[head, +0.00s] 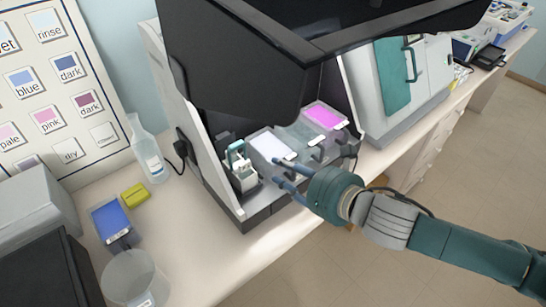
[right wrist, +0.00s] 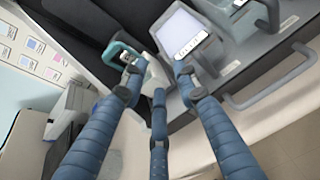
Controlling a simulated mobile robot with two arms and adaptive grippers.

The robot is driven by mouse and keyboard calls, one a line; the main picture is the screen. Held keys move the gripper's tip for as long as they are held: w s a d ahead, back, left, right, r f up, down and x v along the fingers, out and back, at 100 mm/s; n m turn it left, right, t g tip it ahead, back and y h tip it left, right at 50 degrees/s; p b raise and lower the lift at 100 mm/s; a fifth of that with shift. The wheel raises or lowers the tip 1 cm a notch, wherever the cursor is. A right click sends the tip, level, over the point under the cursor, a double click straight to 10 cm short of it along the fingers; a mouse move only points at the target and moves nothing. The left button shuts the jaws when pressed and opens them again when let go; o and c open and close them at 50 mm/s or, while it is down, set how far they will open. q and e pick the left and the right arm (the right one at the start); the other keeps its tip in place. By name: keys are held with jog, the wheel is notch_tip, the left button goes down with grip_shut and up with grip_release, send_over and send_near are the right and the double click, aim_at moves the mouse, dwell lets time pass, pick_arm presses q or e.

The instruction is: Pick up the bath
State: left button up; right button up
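A row of baths stands in the open staining station. The nearest bath (head: 268,146) is pale with a white label or handle at its front. A grey-green bath (head: 300,137) and a magenta bath (head: 324,116) stand to its right. A blue bath (head: 111,219) lies on the bench at the left. My right gripper (head: 300,167) is at the front of the pale bath with fingers spread and nothing between them. In the right wrist view, the open fingers (right wrist: 157,80) point at the pale bath (right wrist: 180,36). Actual finger contact cannot be told. My left gripper is not in view.
A white slide rack with a teal handle (head: 240,165) stands left of the pale bath. A dark hood (head: 260,60) overhangs the station. A bottle (head: 148,150), yellow block (head: 134,195) and glass beaker (head: 133,280) stand left. Bare bench (head: 200,270) lies in front.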

jog(key=w+a+f+n+p, duration=0.1)
jog(key=w, duration=0.1)
jog(key=w+a+f+n+p, duration=0.1)
jog(key=w+a, duration=0.1)
jog(key=w, duration=0.1)
jog(key=w+a+f+n+p, duration=0.1)
jog(key=w+a, duration=0.1)
jog(key=shift+w+f, duration=0.2)
jog(key=shift+w, duration=0.2)
jog(key=shift+w+a+f, duration=0.1)
jog(key=shift+w+f, duration=0.1)
jog(key=shift+w, duration=0.05)
jog(key=shift+s, duration=0.1)
grip_shut()
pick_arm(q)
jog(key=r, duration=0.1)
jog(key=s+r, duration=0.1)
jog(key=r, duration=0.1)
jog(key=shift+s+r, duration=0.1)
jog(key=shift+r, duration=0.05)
pick_arm(e)
jog(key=shift+r, duration=0.2)
